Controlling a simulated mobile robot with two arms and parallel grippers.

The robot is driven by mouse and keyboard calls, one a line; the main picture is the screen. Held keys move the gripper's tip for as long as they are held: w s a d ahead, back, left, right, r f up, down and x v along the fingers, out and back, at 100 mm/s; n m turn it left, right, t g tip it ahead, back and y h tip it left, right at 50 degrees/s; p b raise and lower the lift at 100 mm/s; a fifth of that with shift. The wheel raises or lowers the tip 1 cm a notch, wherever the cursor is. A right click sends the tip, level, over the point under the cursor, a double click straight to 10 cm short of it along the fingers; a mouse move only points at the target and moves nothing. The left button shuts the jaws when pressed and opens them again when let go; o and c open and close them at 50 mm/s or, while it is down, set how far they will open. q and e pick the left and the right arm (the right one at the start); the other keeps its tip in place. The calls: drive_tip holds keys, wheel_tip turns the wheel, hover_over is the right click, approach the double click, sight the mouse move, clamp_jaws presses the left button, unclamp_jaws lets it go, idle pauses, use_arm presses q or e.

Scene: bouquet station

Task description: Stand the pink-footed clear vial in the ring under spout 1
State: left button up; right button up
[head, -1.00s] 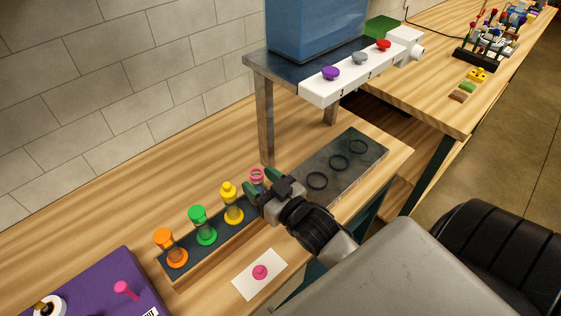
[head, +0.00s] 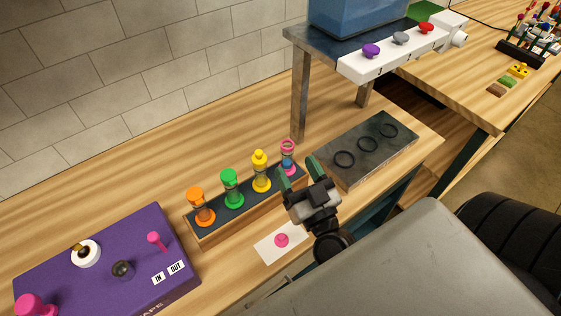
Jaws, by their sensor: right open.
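The clear vial with the pink foot (head: 288,158) stands upright at the right end of the dark rack, with a pink ring at its top and something blue inside. My right gripper (head: 298,172) is open and empty. Its two green-padded fingers point toward the vial from the near side, and one finger hides part of the rack by its foot. I cannot tell whether they touch it. Three black rings lie on the grey plate: a near one (head: 345,159), a middle one (head: 367,145) and a far one (head: 388,130). My left gripper is not in view.
The rack (head: 213,230) also holds orange (head: 202,208), green (head: 231,188) and yellow (head: 261,172) vials. A white card (head: 264,252) with a pink knob lies in front. The dispenser's white bar (head: 400,52) overhangs behind the plate, on metal legs. A purple board (head: 60,275) lies left.

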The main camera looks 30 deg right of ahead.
sight(288, 159)
drive_tip(key=w+f+m+g+h, duration=0.1)
drive_tip(key=h, duration=0.1)
drive_tip(key=w+d+f+m+g+h+p, duration=0.1)
drive_tip(key=w+f+g, duration=0.1)
drive_tip(key=w+d+f+m+g+h+p, duration=0.1)
drive_tip(key=w+f+g+h, duration=0.1)
drive_tip(key=shift+h, duration=0.3)
drive_tip(key=x, duration=0.3)
drive_tip(key=p+x, duration=0.1)
drive_tip(key=shift+w+a+r, duration=0.1)
drive_tip(key=shift+w+a, duration=0.1)
drive_tip(key=shift+w, duration=0.3)
drive_tip(key=shift+w+d, duration=0.2)
drive_tip(key=shift+w, duration=0.15)
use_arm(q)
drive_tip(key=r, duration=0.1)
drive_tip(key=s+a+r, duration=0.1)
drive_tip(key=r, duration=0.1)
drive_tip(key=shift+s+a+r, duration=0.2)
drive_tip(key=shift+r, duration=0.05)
use_arm(e)
drive_tip(key=shift+s, duration=0.1)
drive_tip(key=shift+c, duration=0.2)
drive_tip(key=shift+c, duration=1.1)
clamp_jaws()
